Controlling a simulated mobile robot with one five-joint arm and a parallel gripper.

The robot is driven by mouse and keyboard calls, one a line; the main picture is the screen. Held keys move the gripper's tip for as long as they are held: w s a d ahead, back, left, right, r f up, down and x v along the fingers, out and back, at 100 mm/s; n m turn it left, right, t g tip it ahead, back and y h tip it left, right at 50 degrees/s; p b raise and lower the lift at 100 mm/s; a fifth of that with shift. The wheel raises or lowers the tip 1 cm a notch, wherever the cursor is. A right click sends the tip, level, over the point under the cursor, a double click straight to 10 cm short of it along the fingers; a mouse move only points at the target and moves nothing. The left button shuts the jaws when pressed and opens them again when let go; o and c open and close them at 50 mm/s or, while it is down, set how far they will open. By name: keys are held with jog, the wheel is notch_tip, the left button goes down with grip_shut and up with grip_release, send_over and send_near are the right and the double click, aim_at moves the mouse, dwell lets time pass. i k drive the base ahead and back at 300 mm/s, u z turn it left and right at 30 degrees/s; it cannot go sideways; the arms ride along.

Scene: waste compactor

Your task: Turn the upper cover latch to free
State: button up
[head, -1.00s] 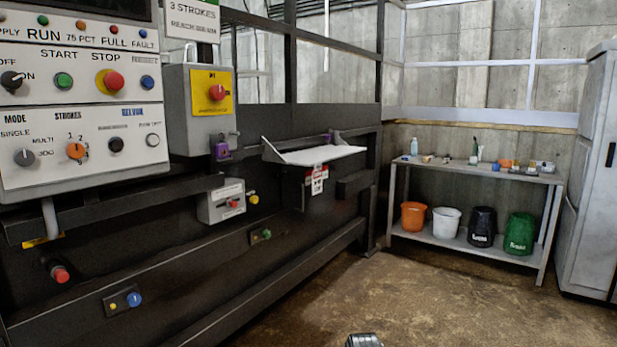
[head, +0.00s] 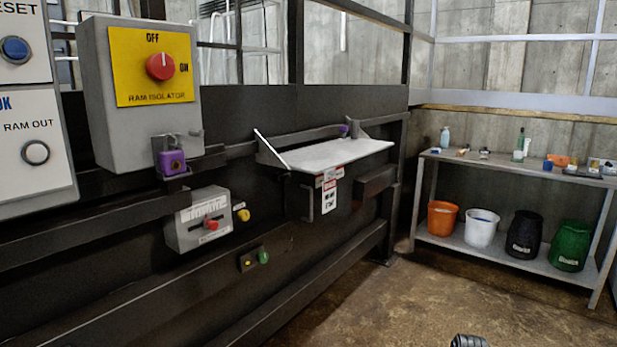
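I cannot single out the upper cover latch for certain. A white sloping cover or shelf (head: 338,153) sticks out from the dark machine wall, with a small purple piece (head: 343,130) at its back edge. Below it are a red-and-white label (head: 329,190) and a dark handle (head: 306,201). A purple padlock-like piece (head: 172,162) hangs under the grey RAM ISOLATOR box (head: 112,125). Of my arm, only a small grey ribbed end (head: 467,341), which looks like the tip of my gripper, shows at the bottom edge. It is well apart from the machine; its fingers cannot be made out.
A grey box with a red lever (head: 186,238) and a green button (head: 263,257) sit on the machine's lower front. A metal bench (head: 460,245) with several buckets and bottles stands at the right. The concrete floor (head: 385,305) between is clear.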

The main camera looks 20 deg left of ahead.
aim_at(287, 179)
jog(key=u, duration=0.3)
jog(key=i, duration=1.05)
jog(key=u, duration=0.65)
jog(key=k, duration=0.75)
jog(key=u, duration=0.2)
jog(key=i, duration=0.8)
jog(key=z, duration=0.05)
